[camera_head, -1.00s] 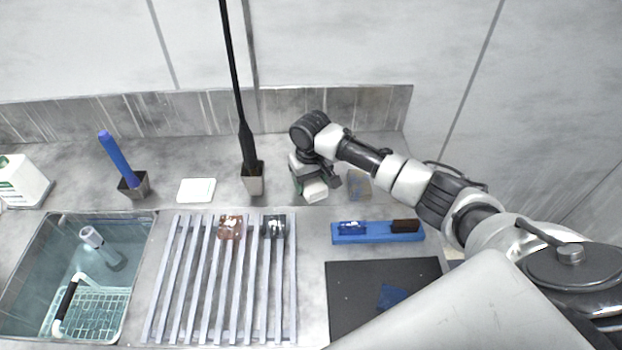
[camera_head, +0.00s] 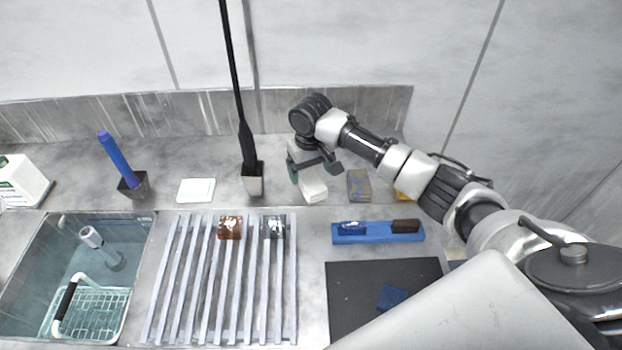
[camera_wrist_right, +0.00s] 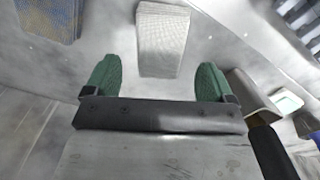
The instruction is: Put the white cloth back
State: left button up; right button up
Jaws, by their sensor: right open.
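The white cloth (camera_head: 313,191) lies folded as a small block on the grey counter, behind the strip between the slatted rack and the blue tray. In the right wrist view the cloth (camera_wrist_right: 162,42) lies beyond the fingertips, roughly centred between them and apart from both. My right gripper (camera_head: 315,170) is above and just behind the cloth. In the right wrist view my right gripper (camera_wrist_right: 157,80) is open, with green finger pads and nothing between them. My left gripper is not in view.
A grey-blue and tan block (camera_head: 358,186) stands right of the cloth. A holder (camera_head: 253,180) with a tall black rod stands left of it. A slatted rack (camera_head: 185,290), blue tray (camera_head: 376,239), black mat (camera_head: 350,285) and water basin (camera_head: 140,260) are nearer. A flat white pad (camera_head: 196,190) lies left.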

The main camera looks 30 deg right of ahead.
aim_at(311, 180)
notch_tip(311, 180, up, 8)
dwell(0.7)
